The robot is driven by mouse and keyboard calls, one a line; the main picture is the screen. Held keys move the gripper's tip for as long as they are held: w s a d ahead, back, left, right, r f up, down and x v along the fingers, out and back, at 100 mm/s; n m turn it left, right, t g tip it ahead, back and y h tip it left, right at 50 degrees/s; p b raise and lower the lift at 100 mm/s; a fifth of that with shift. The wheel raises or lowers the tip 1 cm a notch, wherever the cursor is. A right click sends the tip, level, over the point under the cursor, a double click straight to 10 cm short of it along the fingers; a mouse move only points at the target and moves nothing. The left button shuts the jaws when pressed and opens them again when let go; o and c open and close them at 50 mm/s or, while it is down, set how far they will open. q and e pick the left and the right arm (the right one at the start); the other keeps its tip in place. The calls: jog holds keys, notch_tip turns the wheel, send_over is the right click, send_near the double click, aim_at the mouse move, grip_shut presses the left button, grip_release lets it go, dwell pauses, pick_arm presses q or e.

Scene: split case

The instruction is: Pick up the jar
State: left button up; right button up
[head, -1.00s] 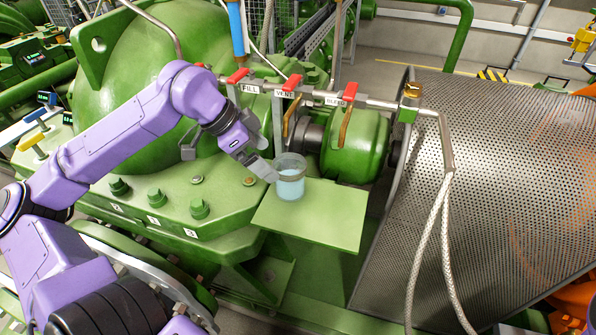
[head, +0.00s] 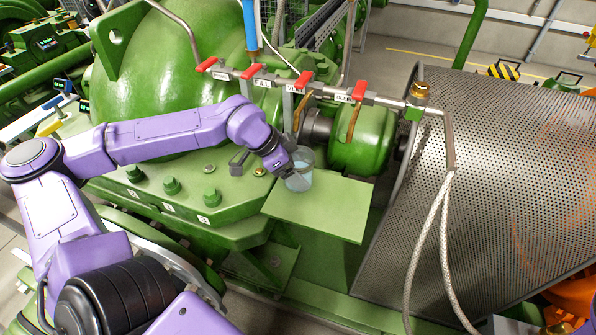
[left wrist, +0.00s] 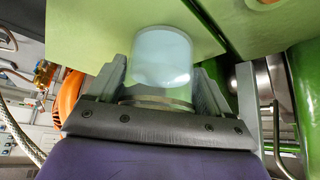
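The jar (head: 299,180) is a clear, open cylinder with pale blue contents. It stands at the back left of the green plate (head: 330,205). My left gripper (head: 293,162) has come in from the left at the jar's upper part. In the left wrist view, the jar (left wrist: 162,58) lies between the two fingers of my left gripper (left wrist: 160,85), one on each side. The fingers are very close to its walls; I cannot tell whether they press on it. The jar's base appears to rest on the plate. My right gripper is out of view.
Pipes with red-handled valves (head: 305,80) run just behind the jar. A green drum (head: 361,142) stands behind the plate. A perforated metal guard (head: 480,190) and braided hoses (head: 430,250) are to the right. The plate's front and right are clear.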

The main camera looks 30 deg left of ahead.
pick_arm(q)
jog(key=shift+c, duration=0.5)
jog(key=shift+r, duration=0.15)
